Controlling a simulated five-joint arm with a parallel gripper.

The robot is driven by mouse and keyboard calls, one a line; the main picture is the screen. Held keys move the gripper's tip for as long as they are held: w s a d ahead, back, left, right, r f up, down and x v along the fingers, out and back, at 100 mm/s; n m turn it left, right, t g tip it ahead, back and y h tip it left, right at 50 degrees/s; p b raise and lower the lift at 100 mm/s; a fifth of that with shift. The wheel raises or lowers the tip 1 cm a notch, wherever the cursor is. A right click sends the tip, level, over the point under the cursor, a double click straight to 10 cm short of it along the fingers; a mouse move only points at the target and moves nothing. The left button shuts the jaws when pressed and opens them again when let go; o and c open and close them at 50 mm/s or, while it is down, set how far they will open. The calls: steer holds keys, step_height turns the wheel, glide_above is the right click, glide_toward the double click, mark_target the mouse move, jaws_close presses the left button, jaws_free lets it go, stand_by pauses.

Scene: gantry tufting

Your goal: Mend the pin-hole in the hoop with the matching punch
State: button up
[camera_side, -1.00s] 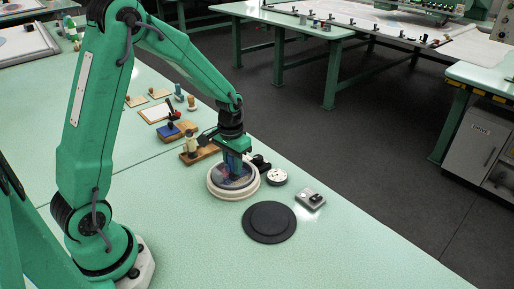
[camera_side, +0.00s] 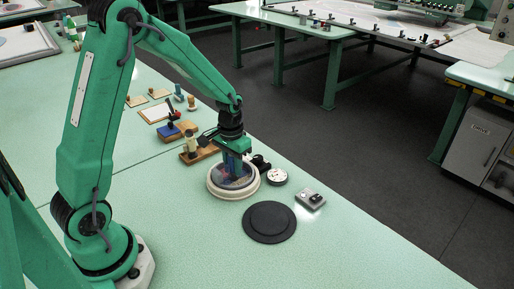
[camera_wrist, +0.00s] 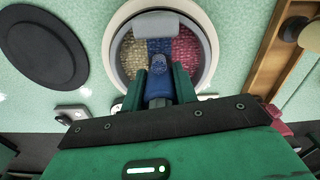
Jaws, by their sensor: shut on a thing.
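The hoop (camera_side: 215,192) is a round cream ring lying flat on the pale green table; it also shows in the wrist view (camera_wrist: 110,50). Inside it the fabric (camera_wrist: 187,50) has yellowish, blue and red bands. I cannot make out the pin-hole. A pale grey rounded piece (camera_wrist: 160,23) covers part of the fabric near the hoop's far edge. My gripper (camera_wrist: 158,88) is above the hoop, its green jaws shut on a blue punch (camera_wrist: 159,72). The punch points at the blue band; whether its tip touches the fabric is hidden.
A black disc (camera_side: 270,222) lies in front of the hoop. A white round tin (camera_side: 277,177) and a grey metal block (camera_side: 312,199) are to its right. Wooden trays (camera_side: 205,152) with several small tools stand behind.

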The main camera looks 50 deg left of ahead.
steer(key=shift+r, duration=3.45)
steer(key=shift+a, duration=0.1)
steer(key=w+a+r, duration=0.3)
steer(key=a, duration=0.4)
steer(key=a+f, duration=0.2)
steer(key=a, duration=0.1)
steer(key=a+f, duration=0.2)
steer(key=a, duration=0.2)
steer(key=a+f, duration=0.3)
steer(key=a, duration=0.1)
steer(key=shift+w+a, duration=0.1)
steer(key=shift+a, duration=0.05)
steer(key=shift+f, duration=1.95)
steer(key=shift+f, duration=0.15)
steer(key=o, duration=0.9)
